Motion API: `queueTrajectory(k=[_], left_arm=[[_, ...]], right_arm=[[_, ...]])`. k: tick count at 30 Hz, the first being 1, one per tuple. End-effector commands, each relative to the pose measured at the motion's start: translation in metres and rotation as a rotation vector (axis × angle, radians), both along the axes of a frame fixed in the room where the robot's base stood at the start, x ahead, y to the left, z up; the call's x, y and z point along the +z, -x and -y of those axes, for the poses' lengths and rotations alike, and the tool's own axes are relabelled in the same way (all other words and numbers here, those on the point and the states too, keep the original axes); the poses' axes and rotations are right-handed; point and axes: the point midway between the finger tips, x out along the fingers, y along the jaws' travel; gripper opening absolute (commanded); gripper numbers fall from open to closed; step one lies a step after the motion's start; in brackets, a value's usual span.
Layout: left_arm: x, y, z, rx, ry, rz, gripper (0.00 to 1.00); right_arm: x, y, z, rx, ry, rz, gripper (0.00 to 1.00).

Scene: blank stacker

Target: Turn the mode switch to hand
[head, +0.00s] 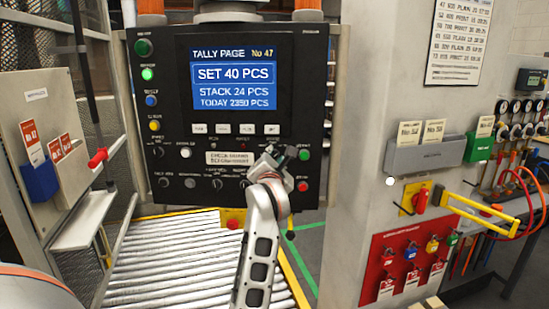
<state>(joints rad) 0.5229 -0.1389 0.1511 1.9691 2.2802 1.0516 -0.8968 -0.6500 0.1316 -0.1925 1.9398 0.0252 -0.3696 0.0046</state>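The black control panel (177,120) stands ahead, with a lit blue screen (234,78). Small dark rotary knobs sit low on its face, among them one at the lower left (163,182) and one further right (217,184). Their labels are too small to read, so I cannot tell which is the mode switch or where it points. My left gripper (272,157) is in front of the panel's lower right, covering part of it. Whether it touches the panel, and whether its fingers are open, I cannot tell. My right gripper is out of view.
A green button (304,154) and a red button (303,186) are close to the gripper's right. A roller conveyor (165,262) lies below. A grey cabinet (352,150) with a yellow-handled bar (482,207) stands right. A red-handled lever (97,157) is at left.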

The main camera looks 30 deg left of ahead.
Motion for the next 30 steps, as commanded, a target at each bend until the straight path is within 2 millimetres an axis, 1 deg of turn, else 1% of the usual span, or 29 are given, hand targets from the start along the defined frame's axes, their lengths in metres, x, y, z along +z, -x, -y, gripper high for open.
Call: queueTrajectory(k=[1, 2, 3, 11, 16, 21, 23, 30], left_arm=[[0.000, 0.000, 0.000, 0.000, 0.000, 0.000, 0.09], [0.000, 0.000, 0.000, 0.000, 0.000, 0.000, 0.01], [0.000, 0.000, 0.000, 0.000, 0.000, 0.000, 0.00], [0.000, 0.000, 0.000, 0.000, 0.009, 0.005, 0.00], [0.000, 0.000, 0.000, 0.000, 0.052, 0.033, 0.00], [-0.001, 0.001, -0.001, 0.000, 0.144, 0.085, 0.00], [-0.002, 0.001, -0.001, 0.000, 0.187, 0.109, 0.00], [-0.002, 0.001, -0.002, 0.000, 0.383, 0.219, 0.00]], right_arm=[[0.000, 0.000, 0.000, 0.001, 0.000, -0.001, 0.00], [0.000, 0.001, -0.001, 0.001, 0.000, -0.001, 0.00], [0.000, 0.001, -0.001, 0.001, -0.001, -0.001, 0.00], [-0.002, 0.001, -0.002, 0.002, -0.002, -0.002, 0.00], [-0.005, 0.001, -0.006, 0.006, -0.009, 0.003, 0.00], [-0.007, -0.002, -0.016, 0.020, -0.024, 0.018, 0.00], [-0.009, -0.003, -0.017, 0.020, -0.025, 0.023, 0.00], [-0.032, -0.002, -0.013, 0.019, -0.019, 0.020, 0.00]])
